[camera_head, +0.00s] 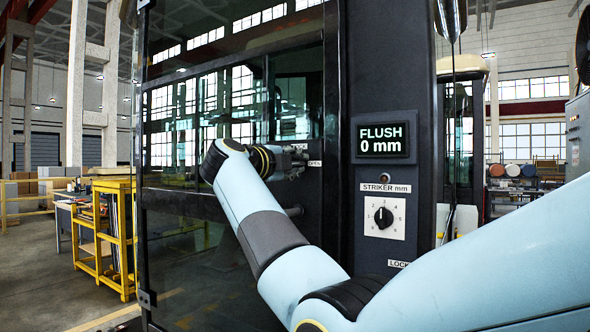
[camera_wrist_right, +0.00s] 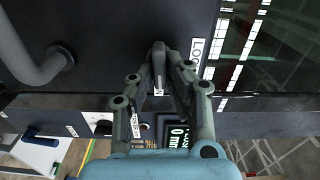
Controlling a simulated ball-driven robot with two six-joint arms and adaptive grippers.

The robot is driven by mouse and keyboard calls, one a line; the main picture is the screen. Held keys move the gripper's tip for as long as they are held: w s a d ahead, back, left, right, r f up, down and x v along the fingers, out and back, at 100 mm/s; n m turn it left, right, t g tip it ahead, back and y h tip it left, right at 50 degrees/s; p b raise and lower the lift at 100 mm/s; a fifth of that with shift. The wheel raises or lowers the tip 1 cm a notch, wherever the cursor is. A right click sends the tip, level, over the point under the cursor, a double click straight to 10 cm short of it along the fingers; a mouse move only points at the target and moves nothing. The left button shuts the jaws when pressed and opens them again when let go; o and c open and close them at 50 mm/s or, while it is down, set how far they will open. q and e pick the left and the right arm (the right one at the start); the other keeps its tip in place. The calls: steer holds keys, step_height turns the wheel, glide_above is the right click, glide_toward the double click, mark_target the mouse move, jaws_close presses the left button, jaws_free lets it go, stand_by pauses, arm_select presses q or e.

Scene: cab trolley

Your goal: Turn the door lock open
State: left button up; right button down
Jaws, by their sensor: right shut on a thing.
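The dark cab door (camera_head: 235,255) with large glass panes fills the left and middle of the head view. My right arm reaches across from the right, and its gripper (camera_head: 298,162) is at the door's edge beside small white labels, one reading OPEN (camera_head: 314,164). In the right wrist view the gripper (camera_wrist_right: 160,75) has its two fingers closed around the grey lock lever (camera_wrist_right: 158,60), which stands out from the dark door. A label starting LOC (camera_wrist_right: 196,50) is beside it. In the head view the gripper hides most of the lever. My left gripper is not in view.
A display (camera_head: 384,138) on the post reads FLUSH 0 mm. Below it is a STRIKER mm dial (camera_head: 384,217). A grey bar handle (camera_wrist_right: 38,62) is close by on the door.

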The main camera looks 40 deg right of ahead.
steer(key=shift+f+m, duration=0.15)
steer(key=shift+m, duration=0.35)
steer(key=c, duration=1.4)
jaws_free()
steer(key=shift+o, duration=0.2)
steer(key=v, duration=0.7)
steer(key=shift+a, duration=0.2)
